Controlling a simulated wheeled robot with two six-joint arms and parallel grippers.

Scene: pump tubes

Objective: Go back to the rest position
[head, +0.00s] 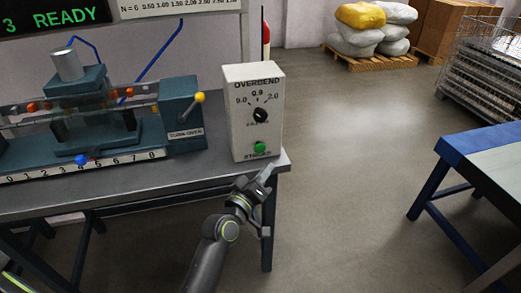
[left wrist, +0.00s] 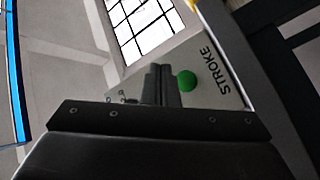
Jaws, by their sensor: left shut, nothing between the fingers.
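My left gripper (head: 268,175) is at the front right corner of the grey workbench, just below the white control box (head: 240,115) marked OVERBEND and STROKE. Its fingers are shut and empty. In the left wrist view the closed fingers (left wrist: 162,85) point toward the box face, beside the green STROKE button (left wrist: 187,80). The green button (head: 260,147) also shows in the head view, above the gripper and apart from it. My right gripper is in neither view.
The grey workbench (head: 215,172) carries a teal tube machine (head: 180,110) with a yellow-knobbed lever. A blue-edged table (head: 450,150) stands at the right. Sacks on a pallet (head: 370,62) and a wire cage (head: 490,65) are behind. The floor between is clear.

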